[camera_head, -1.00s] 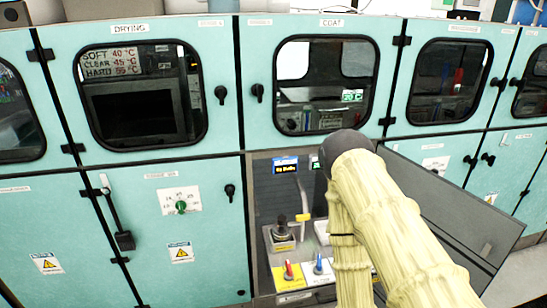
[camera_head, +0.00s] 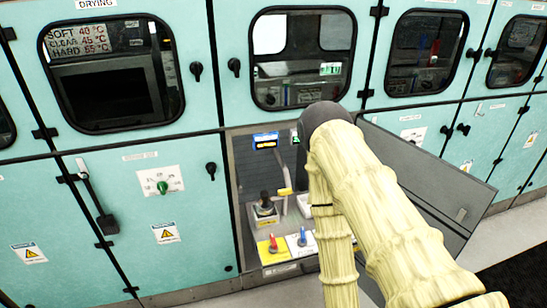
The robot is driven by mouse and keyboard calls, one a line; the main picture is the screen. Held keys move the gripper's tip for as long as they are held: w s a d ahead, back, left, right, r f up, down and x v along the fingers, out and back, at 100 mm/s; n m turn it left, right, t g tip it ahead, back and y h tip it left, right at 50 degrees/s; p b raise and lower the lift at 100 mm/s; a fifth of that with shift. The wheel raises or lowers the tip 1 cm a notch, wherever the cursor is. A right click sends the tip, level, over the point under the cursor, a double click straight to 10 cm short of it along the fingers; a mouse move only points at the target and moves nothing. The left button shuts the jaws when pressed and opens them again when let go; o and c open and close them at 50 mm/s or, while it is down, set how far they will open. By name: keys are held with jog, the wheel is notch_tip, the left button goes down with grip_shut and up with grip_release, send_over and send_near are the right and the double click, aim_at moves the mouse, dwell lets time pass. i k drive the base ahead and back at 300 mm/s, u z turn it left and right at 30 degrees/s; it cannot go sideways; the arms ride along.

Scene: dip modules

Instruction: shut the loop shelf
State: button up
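The task's loop shelf appears to be the low open bay in the teal cabinet wall. A grey shelf (camera_head: 262,223) in it carries a black-knobbed joystick (camera_head: 264,204), a red lever (camera_head: 273,244) and a blue lever (camera_head: 302,237). A dark grey door panel (camera_head: 440,182) stands swung open to the right of the bay. My arm, in a pale yellow sleeve, crosses in front of the bay and hides its right side and part of the panel. My gripper is not visible, so its place relative to the shelf cannot be seen.
Teal cabinet doors with dark windows line the wall, including one labelled DRYING (camera_head: 112,75). Black knobs (camera_head: 234,67) stick out from them. A closed lower door (camera_head: 150,225) is left of the bay. Clear grey floor (camera_head: 510,228) shows at the right.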

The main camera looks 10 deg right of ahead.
aim_at(292, 254)
jog(key=u, duration=0.45)
jog(key=k, duration=1)
jog(key=z, duration=0.2)
jog(key=i, duration=0.5)
jog(key=z, duration=0.25)
